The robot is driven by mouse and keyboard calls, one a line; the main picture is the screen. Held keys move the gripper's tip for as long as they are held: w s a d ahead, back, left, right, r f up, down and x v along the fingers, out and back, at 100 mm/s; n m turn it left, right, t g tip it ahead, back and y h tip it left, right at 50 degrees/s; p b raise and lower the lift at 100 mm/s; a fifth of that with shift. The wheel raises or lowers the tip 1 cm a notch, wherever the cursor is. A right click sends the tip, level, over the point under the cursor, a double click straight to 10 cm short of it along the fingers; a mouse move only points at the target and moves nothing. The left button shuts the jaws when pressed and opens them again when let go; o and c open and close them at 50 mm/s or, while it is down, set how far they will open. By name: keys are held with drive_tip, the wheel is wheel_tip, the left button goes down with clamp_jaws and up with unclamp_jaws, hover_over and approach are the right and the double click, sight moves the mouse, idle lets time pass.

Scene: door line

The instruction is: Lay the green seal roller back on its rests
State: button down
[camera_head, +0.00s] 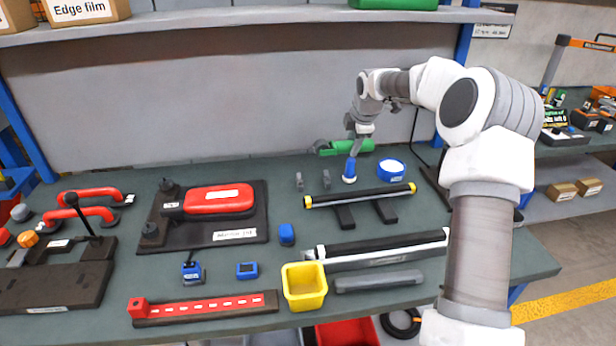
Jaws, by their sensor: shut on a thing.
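The green seal roller (338,149) lies across the view near the back of the bench, with a grey end on its left. My gripper (364,137) is above its right part and shut on it; the fingers are small and partly hidden. Two small grey uprights (299,181) (327,182) stand on the bench to the left and nearer; they look like rests, with nothing on them. I cannot tell the exact gap between the roller and the bench.
A blue and white bottle (349,171) stands just in front of the roller, with a blue and white round item (391,169) to its right. A black bar with yellow ends (360,195) lies nearer. A red-handled black plate (255,225) is left. A shelf (250,16) runs overhead.

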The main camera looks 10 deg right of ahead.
drive_tip(key=w+a+f, duration=0.1)
drive_tip(key=a+f, duration=0.1)
drive_tip(key=a, duration=0.1)
drive_tip(key=w+a+f, duration=0.1)
drive_tip(key=a+f, duration=0.2)
drive_tip(key=a, duration=0.1)
drive_tip(key=w+a+f+b, duration=0.1)
drive_tip(key=w+a+f, duration=0.1)
drive_tip(key=a, duration=0.2)
drive_tip(key=shift+a+f, duration=0.2)
drive_tip(key=shift+a, duration=0.05)
drive_tip(key=shift+s+d+f, duration=0.1)
drive_tip(key=shift+d+f, duration=0.05)
drive_tip(key=shift+f, duration=0.45)
drive_tip(key=shift+d+f, duration=0.1)
drive_tip(key=shift+f, duration=0.85)
drive_tip(key=shift+c, duration=2.1)
unclamp_jaws()
drive_tip(key=shift+f, duration=0.15)
